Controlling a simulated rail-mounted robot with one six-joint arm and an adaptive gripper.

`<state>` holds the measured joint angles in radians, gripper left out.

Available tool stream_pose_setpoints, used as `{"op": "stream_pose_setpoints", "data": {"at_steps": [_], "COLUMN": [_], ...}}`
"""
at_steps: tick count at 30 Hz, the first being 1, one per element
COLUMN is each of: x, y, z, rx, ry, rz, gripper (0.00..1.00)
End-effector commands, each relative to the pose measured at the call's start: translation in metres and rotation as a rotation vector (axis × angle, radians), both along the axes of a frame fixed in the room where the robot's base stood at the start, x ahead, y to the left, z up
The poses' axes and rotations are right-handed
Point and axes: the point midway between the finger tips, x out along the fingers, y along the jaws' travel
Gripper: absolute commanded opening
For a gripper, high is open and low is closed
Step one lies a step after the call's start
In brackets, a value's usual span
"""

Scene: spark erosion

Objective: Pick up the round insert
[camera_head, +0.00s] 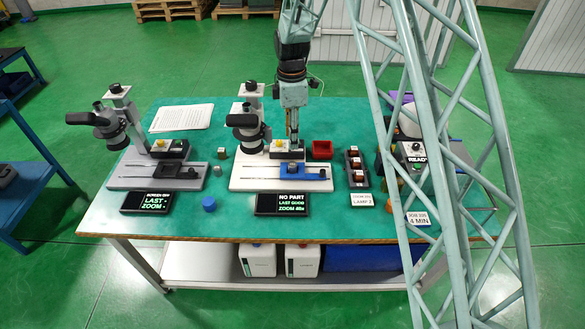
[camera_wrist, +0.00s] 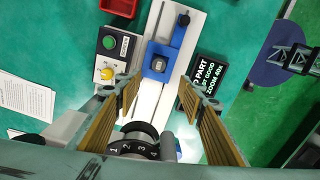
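My gripper (camera_head: 292,135) hangs over the middle microscope stand. In the wrist view my gripper (camera_wrist: 158,88) has its ribbed fingers wide apart with nothing between them. Ahead of the fingertips is the blue slide fixture (camera_wrist: 161,50) on a white base. A small round grey piece (camera_wrist: 158,65) sits in it; I cannot tell whether it is the round insert or part of the fixture. The blue fixture also shows in the head view (camera_head: 291,169). A small grey cylinder (camera_head: 217,170) stands on the table between the two stands.
A second microscope stand (camera_head: 125,135) is at left. A blue cylinder (camera_head: 208,204), a display reading "NO PART" (camera_head: 282,204), a red bin (camera_head: 321,150) and a dark rack (camera_head: 355,168) are around. The microscope head (camera_head: 249,122) is close to my gripper.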

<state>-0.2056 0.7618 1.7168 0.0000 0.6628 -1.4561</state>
Motion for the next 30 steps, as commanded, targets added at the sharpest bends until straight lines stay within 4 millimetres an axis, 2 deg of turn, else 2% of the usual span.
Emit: {"op": "stream_pose_setpoints", "data": {"at_steps": [7, 11, 30], "x": [0.0, 0.0, 0.0], "y": [0.0, 0.0, 0.0], "z": [-0.003, -0.012, -0.08], "rx": [0.0, 0.0, 0.0], "ry": [0.0, 0.001, 0.001], "rz": [-0.001, -0.001, -0.001], "gripper": [0.36, 0.36, 0.36]}}
